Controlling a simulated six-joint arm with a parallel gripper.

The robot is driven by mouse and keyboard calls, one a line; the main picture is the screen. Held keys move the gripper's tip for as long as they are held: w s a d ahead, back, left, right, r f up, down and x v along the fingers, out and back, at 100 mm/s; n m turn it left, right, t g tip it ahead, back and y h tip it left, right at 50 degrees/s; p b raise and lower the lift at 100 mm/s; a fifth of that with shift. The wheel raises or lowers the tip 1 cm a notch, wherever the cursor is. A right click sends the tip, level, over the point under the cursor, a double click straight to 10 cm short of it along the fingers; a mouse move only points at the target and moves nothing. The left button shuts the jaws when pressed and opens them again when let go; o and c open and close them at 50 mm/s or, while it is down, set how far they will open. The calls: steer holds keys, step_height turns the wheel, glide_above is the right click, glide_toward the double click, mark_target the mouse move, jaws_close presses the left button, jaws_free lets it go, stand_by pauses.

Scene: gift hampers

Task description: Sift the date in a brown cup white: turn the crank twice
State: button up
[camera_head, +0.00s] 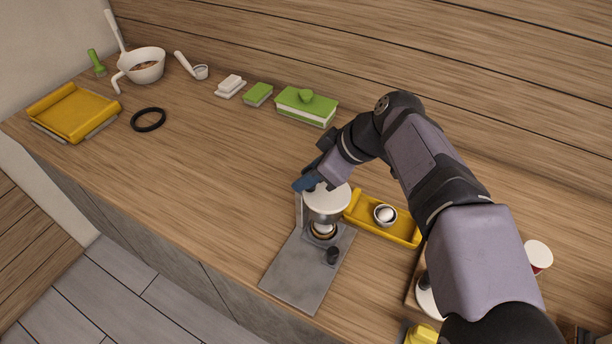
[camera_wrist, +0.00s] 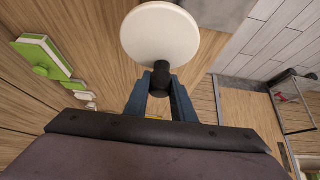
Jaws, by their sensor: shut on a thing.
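The sifter stands on a grey base plate (camera_head: 298,275), with a round white top (camera_head: 328,199) over a metal drum (camera_head: 325,217). In the wrist view the white top (camera_wrist: 160,36) has a black crank knob (camera_wrist: 160,78) at its near edge. My gripper (camera_wrist: 160,92) is shut on this knob, one blue finger on each side. In the head view my gripper (camera_head: 305,182) is at the upper left of the white top and hides the knob. A small brown-rimmed cup (camera_head: 322,231) sits under the drum, partly hidden; its contents cannot be told clearly.
A yellow tray (camera_head: 405,232) with a small metal cup (camera_head: 385,214) stands close right of the sifter. A green-lidded box (camera_head: 306,106), a white bowl (camera_head: 143,65), a black ring (camera_head: 148,120) and another yellow tray (camera_head: 73,112) lie farther left. The counter left of the sifter is clear.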

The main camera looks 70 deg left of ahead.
steer(key=shift+w+a+r+p, duration=0.2)
steer(key=shift+w+p, duration=0.1)
steer(key=shift+p, duration=0.25)
steer(key=shift+w+a+f, duration=0.2)
steer(key=shift+s+d, duration=0.1)
steer(key=shift+s, duration=0.05)
steer(key=o, duration=0.8)
steer(key=shift+r, duration=0.1)
step_height(320, 180, up, 9)
steer(key=p, duration=0.7)
